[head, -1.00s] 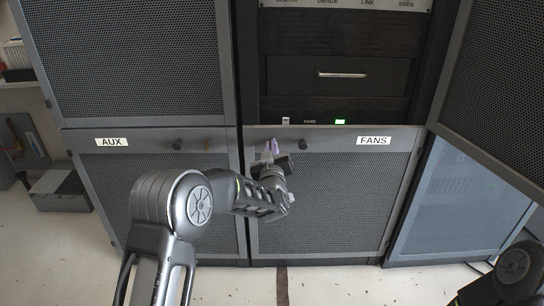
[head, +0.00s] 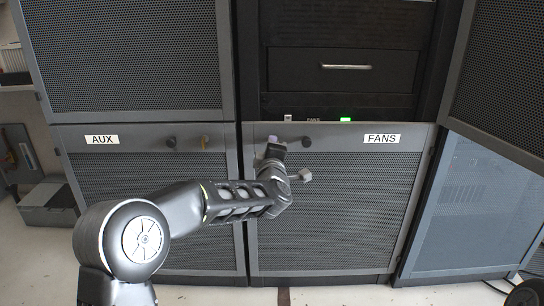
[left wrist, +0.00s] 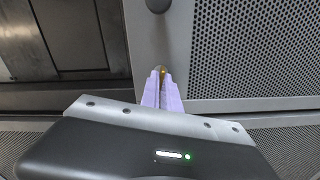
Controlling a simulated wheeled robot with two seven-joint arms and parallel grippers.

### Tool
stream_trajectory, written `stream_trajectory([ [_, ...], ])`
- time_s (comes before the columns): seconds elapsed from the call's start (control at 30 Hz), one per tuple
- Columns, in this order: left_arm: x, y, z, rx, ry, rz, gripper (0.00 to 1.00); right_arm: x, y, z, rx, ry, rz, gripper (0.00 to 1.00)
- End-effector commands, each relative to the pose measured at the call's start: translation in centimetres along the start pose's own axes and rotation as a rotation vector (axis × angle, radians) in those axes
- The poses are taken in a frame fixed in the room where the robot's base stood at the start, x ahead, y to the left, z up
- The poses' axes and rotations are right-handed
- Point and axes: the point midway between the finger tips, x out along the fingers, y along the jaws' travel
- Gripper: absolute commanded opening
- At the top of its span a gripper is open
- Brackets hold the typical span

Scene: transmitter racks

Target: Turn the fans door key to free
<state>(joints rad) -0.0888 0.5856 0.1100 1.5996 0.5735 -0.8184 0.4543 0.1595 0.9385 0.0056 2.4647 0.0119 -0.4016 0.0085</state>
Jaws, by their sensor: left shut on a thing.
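The fans door (head: 330,210) is the grey perforated panel under the black rack bay, with a white FANS label (head: 382,138) at its upper right. My left gripper (head: 272,148) is at the door's upper left, just left of a dark round knob (head: 306,142). In the left wrist view, its lilac fingers (left wrist: 161,92) are shut on a small brass-coloured key (left wrist: 163,71) at the door frame. The fingers hide most of the key, so I cannot tell its turn. My right gripper is out of view.
The AUX door (head: 150,210) stands to the left, with its own knob (head: 171,143) and key (head: 205,141). Above the fans door is a drawer with a silver handle (head: 346,67) and a green light (head: 346,120). An open mesh door (head: 490,80) hangs at the right.

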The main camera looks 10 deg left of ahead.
Motion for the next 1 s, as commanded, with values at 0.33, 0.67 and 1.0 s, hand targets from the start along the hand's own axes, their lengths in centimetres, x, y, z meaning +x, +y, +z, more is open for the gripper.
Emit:
stream_trajectory([
  [0.33,0.0,-0.4,0.1,-0.217,0.001,0.0,0.0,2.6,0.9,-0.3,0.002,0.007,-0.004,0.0],
  [0.67,0.0,-0.2,0.0,-0.274,0.001,-0.002,0.0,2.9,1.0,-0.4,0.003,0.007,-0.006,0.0],
  [1.0,0.0,-0.2,0.0,-0.275,0.001,-0.002,0.09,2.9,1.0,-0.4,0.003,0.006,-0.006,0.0],
])
